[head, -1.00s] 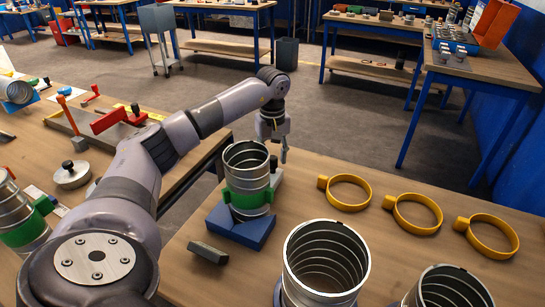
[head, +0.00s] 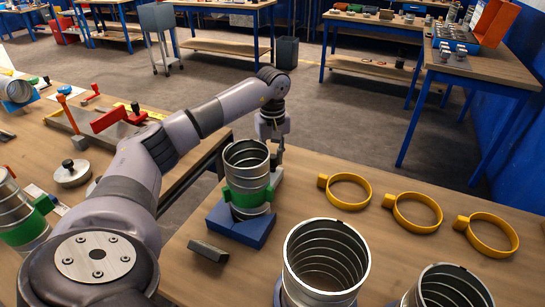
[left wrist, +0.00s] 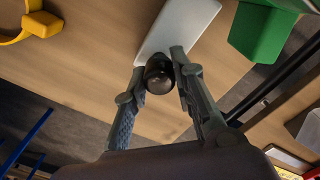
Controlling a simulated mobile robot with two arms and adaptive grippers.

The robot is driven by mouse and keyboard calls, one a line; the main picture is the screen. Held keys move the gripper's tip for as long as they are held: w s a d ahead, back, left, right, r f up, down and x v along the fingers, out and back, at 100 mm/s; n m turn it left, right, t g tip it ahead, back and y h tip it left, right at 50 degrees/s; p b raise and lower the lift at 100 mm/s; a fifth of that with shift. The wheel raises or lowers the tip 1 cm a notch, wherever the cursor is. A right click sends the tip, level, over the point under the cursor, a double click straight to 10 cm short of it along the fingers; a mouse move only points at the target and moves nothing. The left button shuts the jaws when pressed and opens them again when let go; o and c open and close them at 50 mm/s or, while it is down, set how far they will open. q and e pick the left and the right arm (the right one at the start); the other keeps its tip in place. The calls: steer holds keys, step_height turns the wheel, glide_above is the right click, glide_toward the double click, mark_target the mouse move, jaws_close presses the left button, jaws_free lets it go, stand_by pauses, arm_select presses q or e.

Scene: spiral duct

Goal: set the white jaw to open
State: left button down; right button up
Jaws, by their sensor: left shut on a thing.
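The white jaw (left wrist: 183,28) is a flat pale block with a black knob (left wrist: 160,86) at its near end in the left wrist view. My left gripper (left wrist: 158,72) is shut on the black knob, with a finger on each side of it. In the head view my left gripper (head: 274,152) points down behind the spiral duct piece (head: 247,172), which stands in a green clamp (head: 248,198) on a blue base (head: 240,228). Most of the white jaw is hidden there by the duct. A green block (left wrist: 262,32) shows beside the jaw in the left wrist view. My right gripper is not in view.
Three yellow ring clamps (head: 348,206) lie to the right on the bench. Two more open ducts (head: 326,258) stand at the front. A small dark block (head: 208,251) lies left of the blue base. The bench between the clamps and the duct is clear.

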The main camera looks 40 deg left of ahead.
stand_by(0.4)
arm_select(q)
steer(key=w, duration=0.2)
steer(key=w+a, duration=0.1)
steer(key=w, duration=0.1)
steer(key=w+a, duration=0.1)
steer(key=w, duration=0.1)
steer(key=shift+w, duration=0.35)
steer(key=shift+w+a, duration=0.3)
steer(key=shift+w, duration=0.6)
steer(key=shift+w+a+r, duration=0.1)
steer(key=shift+r, duration=0.05)
steer(key=c, duration=1.7)
jaws_free()
steer(key=o, duration=0.4)
steer(key=shift+w, duration=0.15)
steer(key=shift+c, duration=0.2)
